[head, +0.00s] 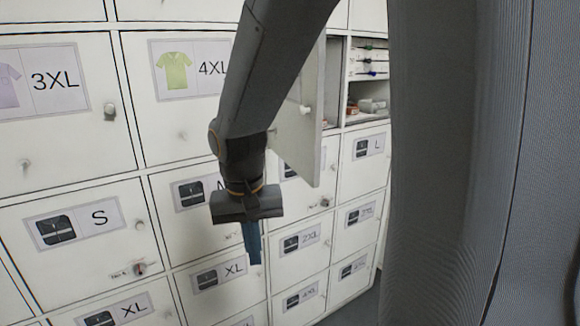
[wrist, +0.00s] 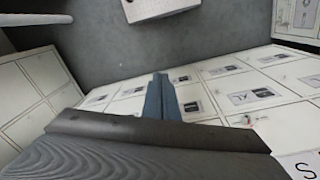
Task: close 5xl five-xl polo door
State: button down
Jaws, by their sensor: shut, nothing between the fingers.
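One white locker door (head: 298,140) with a small round knob stands swung out from the wall of lockers in the head view, right of the 4XL polo door (head: 188,75). I cannot read a label on it, and my arm hides part of it. An open compartment (head: 335,75) shows just right of it. My gripper (head: 254,248) points down, shut and empty, below and left of the swung-out door, in front of the lower locker rows. Its blue fingers (wrist: 160,97) are together in the wrist view. I see no contact with the door.
Another open compartment (head: 368,85) at the right holds shelves with small items. Closed doors labelled S (head: 85,225), XL (head: 222,272) and 2XL (head: 300,240) lie around and below my gripper. Grey floor (wrist: 220,35) is clear in the wrist view, beside a white object (wrist: 158,8).

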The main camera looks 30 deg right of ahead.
aim_at(294, 169)
jog(key=w+d+r+m+h, duration=0.25)
jog(key=r+m, duration=0.45)
jog(key=r, duration=0.4)
jog(key=w+d+r+m+h, duration=0.1)
jog(key=w+d+r+m, duration=0.25)
jog(key=r+m, duration=0.65)
jog(key=shift+s+d+f+n+g+p, duration=0.2)
jog(key=shift+d+f+n+p, duration=0.35)
jog(key=shift+d+f+p, duration=0.9)
jog(key=shift+s+d+f+n+g+p, duration=0.15)
jog(key=shift+d+f+n+p, duration=0.45)
jog(key=shift+d+f, duration=1.55)
jog(key=shift+a+f, duration=0.15)
jog(key=shift+a, duration=0.05)
